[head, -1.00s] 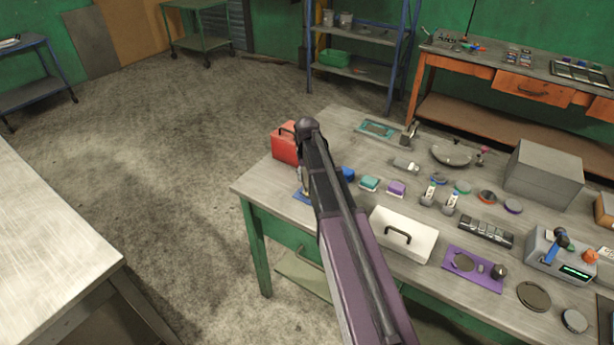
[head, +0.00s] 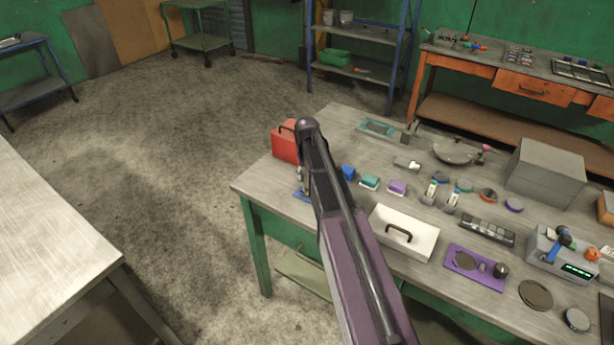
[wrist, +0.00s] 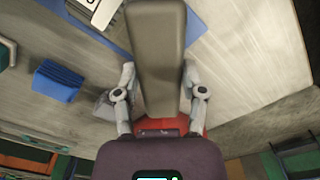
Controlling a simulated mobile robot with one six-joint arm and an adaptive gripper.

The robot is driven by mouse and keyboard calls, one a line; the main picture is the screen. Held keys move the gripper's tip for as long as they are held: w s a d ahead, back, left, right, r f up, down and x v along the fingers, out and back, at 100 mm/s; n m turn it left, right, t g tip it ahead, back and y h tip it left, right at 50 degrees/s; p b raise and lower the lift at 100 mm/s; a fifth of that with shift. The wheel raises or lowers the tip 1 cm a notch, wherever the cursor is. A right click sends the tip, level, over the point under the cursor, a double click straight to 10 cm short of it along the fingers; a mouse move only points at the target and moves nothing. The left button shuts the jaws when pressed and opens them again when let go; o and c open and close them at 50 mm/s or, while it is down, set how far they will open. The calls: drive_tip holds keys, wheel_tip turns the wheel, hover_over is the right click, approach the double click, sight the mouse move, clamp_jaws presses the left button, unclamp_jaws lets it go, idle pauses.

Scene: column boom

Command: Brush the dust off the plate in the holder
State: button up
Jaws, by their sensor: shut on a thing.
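My gripper (wrist: 158,95) is shut on a long grey-brown block (wrist: 156,45), which could be the brush's handle. I cannot tell whether that is the plate's holder. No dust is visible. In the head view the blue mat (head: 302,194) shows beside my arm, which hides most of my gripper.
A red case (head: 285,146) stands at the table's left corner. A blue block (head: 347,172), a teal block (head: 370,181) and a purple block (head: 397,188) lie right of my arm. A white box with a handle (head: 404,232) is near the front edge. The floor at left is clear.

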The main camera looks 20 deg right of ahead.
drive_tip(key=shift+f+b, duration=0.5)
drive_tip(key=shift+f, duration=0.1)
drive_tip(key=shift+s+d, duration=0.1)
drive_tip(key=shift+s, duration=0.05)
drive_tip(key=shift+s+d+r, duration=0.15)
drive_tip(key=shift+s+d, duration=0.7)
drive_tip(key=shift+s, duration=0.2)
drive_tip(key=shift+w+a, duration=0.1)
drive_tip(key=shift+w+a, duration=0.85)
drive_tip(key=shift+w, duration=0.25)
drive_tip(key=shift+s+d, duration=0.1)
drive_tip(key=shift+s+d, duration=0.85)
drive_tip(key=shift+s, duration=0.25)
drive_tip(key=shift+w, duration=0.1)
